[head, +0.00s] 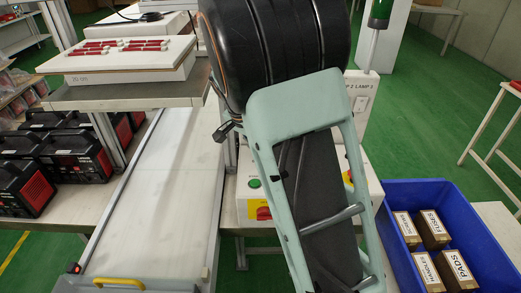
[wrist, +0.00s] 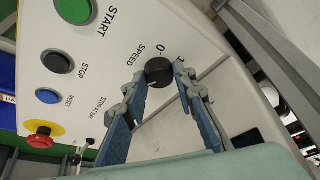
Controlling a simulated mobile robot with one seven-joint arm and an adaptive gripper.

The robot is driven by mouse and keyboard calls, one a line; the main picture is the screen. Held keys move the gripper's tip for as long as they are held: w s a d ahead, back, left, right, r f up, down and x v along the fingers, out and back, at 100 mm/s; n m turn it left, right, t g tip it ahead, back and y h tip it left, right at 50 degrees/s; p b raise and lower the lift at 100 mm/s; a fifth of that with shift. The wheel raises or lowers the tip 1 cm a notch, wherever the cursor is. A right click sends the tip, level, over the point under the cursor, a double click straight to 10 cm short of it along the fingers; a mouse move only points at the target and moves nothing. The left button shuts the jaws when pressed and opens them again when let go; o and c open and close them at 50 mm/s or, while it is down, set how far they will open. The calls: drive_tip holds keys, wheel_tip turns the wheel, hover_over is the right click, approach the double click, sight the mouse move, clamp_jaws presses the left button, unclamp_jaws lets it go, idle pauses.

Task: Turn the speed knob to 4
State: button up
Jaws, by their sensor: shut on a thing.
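The black round speed knob (wrist: 159,71) is on a white control panel (wrist: 110,62) in the wrist view, beside the word SPEED. A 0 and part of another mark show around its upper right rim; the rest of the scale is hidden by the fingers, and I cannot make out a pointer. My gripper (wrist: 160,82) is shut on the knob, one finger on each side of it. In the head view my arm hides the knob and gripper; part of the white control box (head: 248,207) shows behind it.
In the wrist view a green START button (wrist: 74,10), a black STOP button (wrist: 57,61), a blue RESET button (wrist: 48,96) and a red emergency stop (wrist: 43,134) lie left. In the head view a blue crate (head: 484,240) with several boxes stands right.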

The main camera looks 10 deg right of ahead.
drive_tip(key=o, duration=1.1)
drive_tip(key=shift+o, duration=0.2)
drive_tip(key=v, duration=1.2)
drive_tip(key=shift+d, duration=0.1)
